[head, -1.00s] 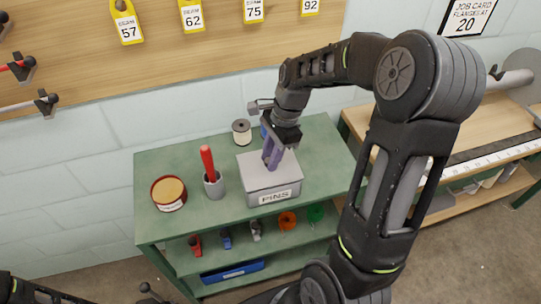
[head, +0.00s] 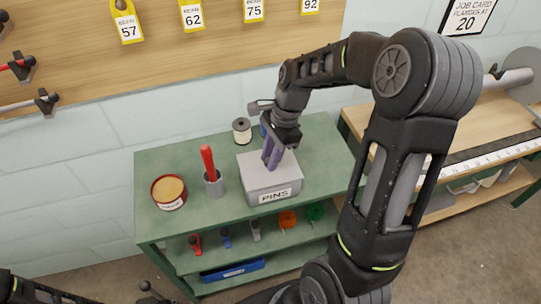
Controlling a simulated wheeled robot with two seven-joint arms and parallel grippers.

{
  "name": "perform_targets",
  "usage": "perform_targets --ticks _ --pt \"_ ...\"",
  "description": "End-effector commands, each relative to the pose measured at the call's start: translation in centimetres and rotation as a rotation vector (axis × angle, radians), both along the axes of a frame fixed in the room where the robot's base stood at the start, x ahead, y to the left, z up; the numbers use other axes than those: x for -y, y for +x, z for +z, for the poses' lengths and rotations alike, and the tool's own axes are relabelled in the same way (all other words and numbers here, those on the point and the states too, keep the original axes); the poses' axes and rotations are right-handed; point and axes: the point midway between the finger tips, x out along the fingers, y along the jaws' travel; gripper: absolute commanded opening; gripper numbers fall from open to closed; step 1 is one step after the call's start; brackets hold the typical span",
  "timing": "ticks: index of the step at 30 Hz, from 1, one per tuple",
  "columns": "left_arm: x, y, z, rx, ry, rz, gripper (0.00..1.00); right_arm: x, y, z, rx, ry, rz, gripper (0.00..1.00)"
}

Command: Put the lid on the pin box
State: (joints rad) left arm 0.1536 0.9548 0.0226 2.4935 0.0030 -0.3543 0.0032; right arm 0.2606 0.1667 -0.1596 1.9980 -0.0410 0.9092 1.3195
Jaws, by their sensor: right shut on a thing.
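The grey pin box (head: 283,192), labelled PINS, stands on the green bench top. Its grey lid (head: 254,166) lies over the top of the box, and I see no clear gap between them. My right gripper (head: 272,164) points down onto the middle of the lid with its purple fingers shut on it. The fingers hide the part of the lid they grip. Dark parts of my left arm show at the bottom left; its fingers are not in view.
On the bench, left of the box, stand a grey cup (head: 214,184) with a red-handled tool and a round tin (head: 169,192). The shelf below (head: 200,262) holds small coloured items. The bench top right of the box is clear.

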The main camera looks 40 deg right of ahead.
Motion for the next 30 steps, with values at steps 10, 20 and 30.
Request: perform_targets --ticks 10,20,30 --pt "0.00 0.00 0.02 0.000 0.000 0.000 0.47 0.00 0.00 -0.01 0.000 0.000 0.000 0.00" --pt "0.00 0.00 0.12 0.000 0.000 0.000 0.47 0.00 -0.03 -0.30 -0.001 0.000 0.000 0.00" --pt "0.00 0.00 0.12 0.000 0.000 0.000 0.47 0.00 -0.02 -0.30 0.000 0.000 0.000 0.27"
